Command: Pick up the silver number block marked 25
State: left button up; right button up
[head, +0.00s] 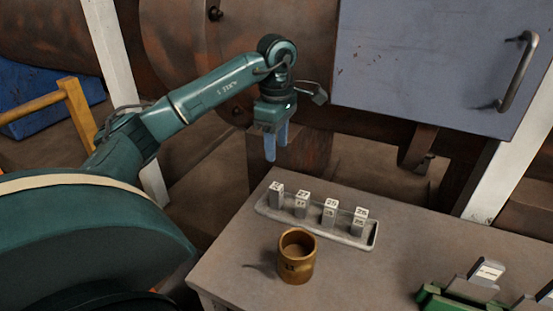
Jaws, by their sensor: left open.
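Several silver number blocks stand upright in a row in a shallow grey tray (264,209) on the table. The third block from the left (330,212) seems to read 25, but the digits are too small to be sure. The other blocks are the leftmost one (276,195), the second one (301,206) and the rightmost one (360,222). My left gripper (277,152) is open and empty, fingers pointing down, above and behind the left end of the tray. It touches no block. My right gripper is out of view.
A brass cup (296,258) stands on the table (395,275) just in front of the tray. A green holder with dark, pale-labelled pieces (470,290) sits at the lower right. A blue-grey panel with a handle (430,60) hangs behind. The table between cup and holder is clear.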

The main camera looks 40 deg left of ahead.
aim_at(331, 206)
jog(key=k, duration=1)
